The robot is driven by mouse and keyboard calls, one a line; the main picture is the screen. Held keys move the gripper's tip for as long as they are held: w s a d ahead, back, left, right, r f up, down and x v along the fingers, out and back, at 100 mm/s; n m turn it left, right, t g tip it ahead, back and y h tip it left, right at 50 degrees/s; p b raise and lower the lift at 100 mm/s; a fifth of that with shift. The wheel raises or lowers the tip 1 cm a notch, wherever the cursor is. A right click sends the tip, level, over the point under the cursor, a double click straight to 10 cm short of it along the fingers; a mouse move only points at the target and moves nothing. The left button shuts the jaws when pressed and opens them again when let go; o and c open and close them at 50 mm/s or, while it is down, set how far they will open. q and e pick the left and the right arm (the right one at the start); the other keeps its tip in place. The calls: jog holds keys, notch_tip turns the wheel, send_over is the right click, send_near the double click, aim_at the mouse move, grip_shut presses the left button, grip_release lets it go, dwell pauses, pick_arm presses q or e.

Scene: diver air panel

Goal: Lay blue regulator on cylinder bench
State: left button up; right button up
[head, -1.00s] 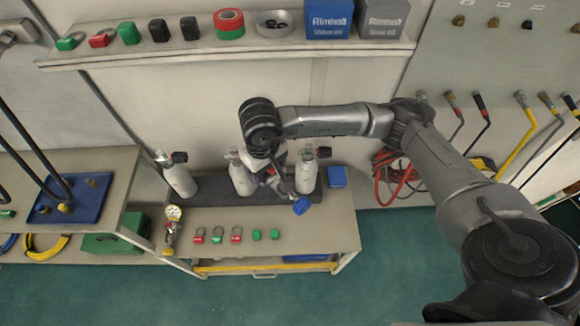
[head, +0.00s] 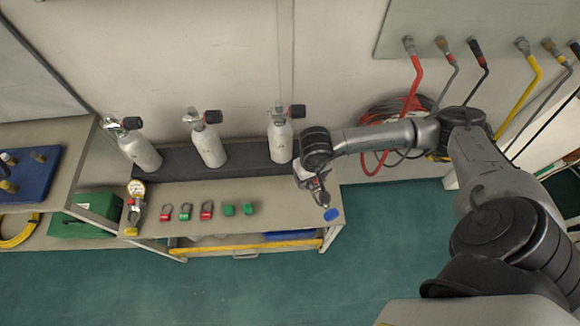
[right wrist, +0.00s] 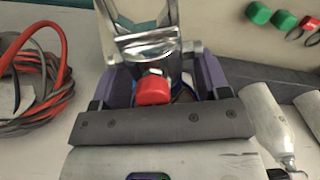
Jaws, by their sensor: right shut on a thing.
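My right gripper (head: 322,196) is shut on the blue regulator (head: 332,214), whose round blue face shows below the fingers at the right front part of the cylinder bench (head: 275,205). I cannot tell the height of the regulator above the bench top. In the right wrist view, the purple fingers (right wrist: 165,85) are on either side of the chrome metal body of the blue regulator (right wrist: 150,45), with a red knob between them. The blue face is mostly hidden there. My left gripper is not in view.
Three grey cylinders (head: 208,145) with black-knobbed valves stand on the dark strip at the bench's back. Red and green tags (head: 206,210) and a gauge regulator (head: 135,205) lie toward the front and left. Coiled red and grey hoses (head: 385,140) hang to the right.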

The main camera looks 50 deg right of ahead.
jog(key=d+f+m+b, duration=0.1)
jog(key=d+f, duration=0.1)
jog(key=f, duration=0.2)
jog(key=s+d+f+m+b, duration=0.1)
jog(key=d+f+b, duration=0.1)
jog(key=d+f, duration=0.1)
jog(key=d+f+m+b, duration=0.1)
jog(key=d+f+b, duration=0.1)
jog(key=f, duration=0.3)
jog(key=shift+s+d+f+m, duration=0.25)
jog(key=shift+s+d+m, duration=0.15)
jog(key=shift+d, duration=0.2)
jog(key=shift+w+f, duration=0.1)
jog(key=shift+w, duration=0.2)
jog(key=shift+w+f, duration=0.15)
jog(key=shift+f, duration=0.05)
jog(key=shift+f+b, duration=0.75)
jog(key=shift+f, duration=0.2)
jog(key=shift+f, duration=0.15)
jog(key=shift+f+b, duration=0.75)
jog(key=shift+b, duration=0.15)
